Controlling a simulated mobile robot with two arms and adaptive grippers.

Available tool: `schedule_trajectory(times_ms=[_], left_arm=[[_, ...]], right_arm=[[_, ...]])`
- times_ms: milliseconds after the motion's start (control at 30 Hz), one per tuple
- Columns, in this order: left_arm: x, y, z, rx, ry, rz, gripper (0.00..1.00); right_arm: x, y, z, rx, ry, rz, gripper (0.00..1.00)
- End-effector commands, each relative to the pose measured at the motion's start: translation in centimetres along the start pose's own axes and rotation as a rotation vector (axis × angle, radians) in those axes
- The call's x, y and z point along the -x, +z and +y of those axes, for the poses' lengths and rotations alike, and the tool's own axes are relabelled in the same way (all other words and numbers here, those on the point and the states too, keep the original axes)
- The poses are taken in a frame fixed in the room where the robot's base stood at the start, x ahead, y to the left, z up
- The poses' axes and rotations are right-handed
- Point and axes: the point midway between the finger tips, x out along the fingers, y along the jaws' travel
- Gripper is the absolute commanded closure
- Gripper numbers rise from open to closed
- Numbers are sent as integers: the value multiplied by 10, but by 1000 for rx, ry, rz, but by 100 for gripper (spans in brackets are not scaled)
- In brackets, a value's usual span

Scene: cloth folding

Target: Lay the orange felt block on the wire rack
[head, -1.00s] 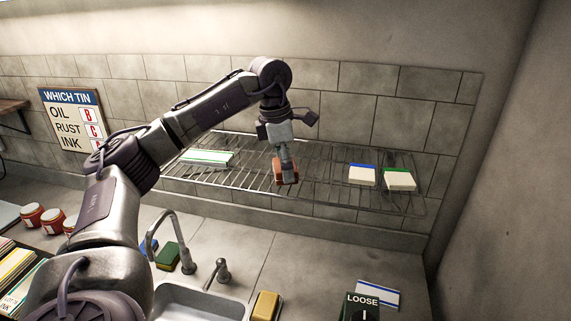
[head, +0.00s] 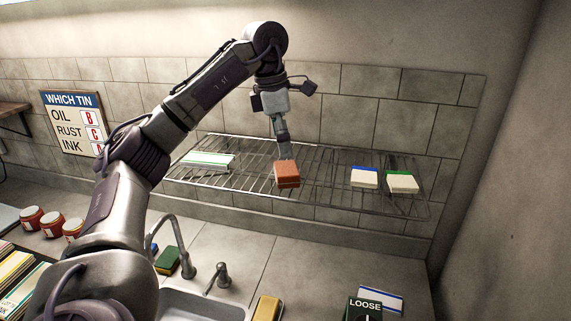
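The orange felt block (head: 287,174) lies on the wire rack (head: 325,194), near its front edge and around the middle of its length. Its top and front faces show clear of fingers. My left gripper (head: 284,153) is just above and behind the block, pointing down. Its fingers are seen edge-on, so their gap is hidden, and I cannot tell whether the tips still touch the block. My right gripper is not in view.
A white-green pad (head: 207,162) lies on the rack's left; blue-edged (head: 364,177) and green-edged (head: 402,182) blocks lie on its right. The rack is bare between them and the orange block. A tap (head: 172,235) and sink (head: 195,305) are below.

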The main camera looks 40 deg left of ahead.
Motion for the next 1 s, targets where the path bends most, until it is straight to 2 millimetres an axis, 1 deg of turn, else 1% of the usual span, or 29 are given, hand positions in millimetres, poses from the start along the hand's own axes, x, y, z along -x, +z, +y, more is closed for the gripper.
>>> schedule_trajectory(times_ms=[33,133,200,300,433,1000], left_arm=[[18,1,1,1,3,-3,0],[36,1,1,1,4,-2,0],[44,1,0,1,2,-1,0],[51,0,1,1,2,0,0],[54,0,0,0,0,1,0],[53,0,0,0,0,1,0]], right_arm=[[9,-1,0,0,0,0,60],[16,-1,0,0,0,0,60],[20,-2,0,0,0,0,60],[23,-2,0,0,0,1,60],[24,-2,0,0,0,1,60],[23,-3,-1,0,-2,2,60]])
